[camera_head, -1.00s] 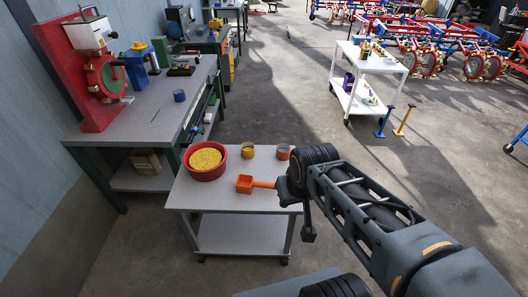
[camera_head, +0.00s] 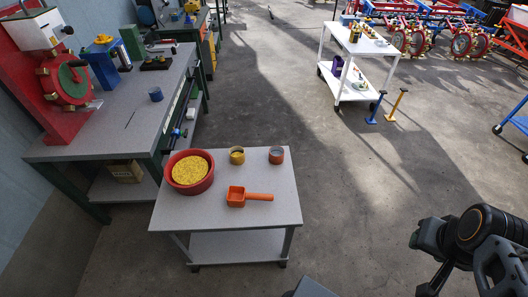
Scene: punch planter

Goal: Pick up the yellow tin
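The yellow tin (camera_head: 237,156) stands upright near the back edge of the small grey table (camera_head: 280,212). It is small and round, between a red bowl and an orange-brown tin. Nothing touches it. My gripper (camera_head: 432,278) is at the lower right, at the end of my dark arm, well to the right of the table and away from the tin. Its fingers are dark and partly cut off by the picture edge, so I cannot tell whether they are open or shut.
A red bowl of yellow grains (camera_head: 190,172) stands left of the tin. An orange scoop (camera_head: 249,197) lies in front, and an orange-brown tin (camera_head: 276,155) stands to the right. A workbench (camera_head: 120,120) is at the left. The floor right of the table is clear.

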